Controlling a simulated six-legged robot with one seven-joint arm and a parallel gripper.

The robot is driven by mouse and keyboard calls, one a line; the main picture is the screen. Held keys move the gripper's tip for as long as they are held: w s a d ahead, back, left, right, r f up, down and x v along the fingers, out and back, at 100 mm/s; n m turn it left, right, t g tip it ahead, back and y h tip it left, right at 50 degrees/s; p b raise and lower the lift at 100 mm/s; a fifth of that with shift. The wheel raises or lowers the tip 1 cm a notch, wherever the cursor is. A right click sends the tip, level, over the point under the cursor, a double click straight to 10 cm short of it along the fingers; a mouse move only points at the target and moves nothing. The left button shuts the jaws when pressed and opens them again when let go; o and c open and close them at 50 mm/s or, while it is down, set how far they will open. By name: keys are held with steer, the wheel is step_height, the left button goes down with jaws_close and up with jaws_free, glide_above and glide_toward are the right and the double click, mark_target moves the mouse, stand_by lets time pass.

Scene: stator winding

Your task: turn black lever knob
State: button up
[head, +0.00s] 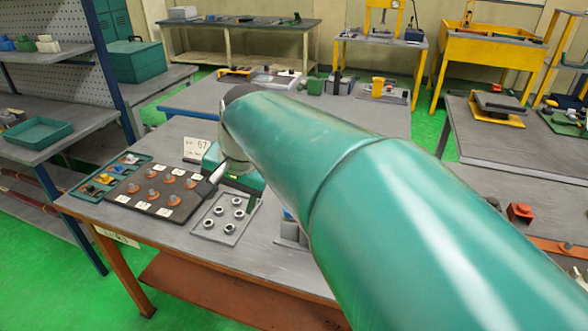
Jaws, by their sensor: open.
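A black lever knob (203,188) shows at the lower left end of a short pale lever (218,172). The lever slants out from a small green machine (240,180) on the grey workbench (180,235). My green arm crosses from the lower right and hides much of the machine's upper right side. My gripper cannot be made out; the far end of my arm bends down out of sight behind its own link. Whether anything touches the knob cannot be seen.
Left of the knob, a dark board (152,190) holds several copper-coloured parts with white labels. A teal tray (105,178) of small parts lies further left. A grey plate (226,218) with several metal rings lies just below. A white card (196,150) stands behind.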

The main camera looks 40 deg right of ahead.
steer(key=w+d+f+m+y, duration=0.1)
steer(key=w+d+f+m, duration=0.1)
steer(key=d+m, duration=1.1)
steer(key=w+d+f+m+y, duration=0.15)
steer(key=d+m, duration=0.45)
steer(key=d, duration=1.3)
steer(key=shift+h, duration=0.45)
steer(key=x, duration=1.4)
steer(key=shift+d+f, duration=0.1)
steer(key=c, duration=1)
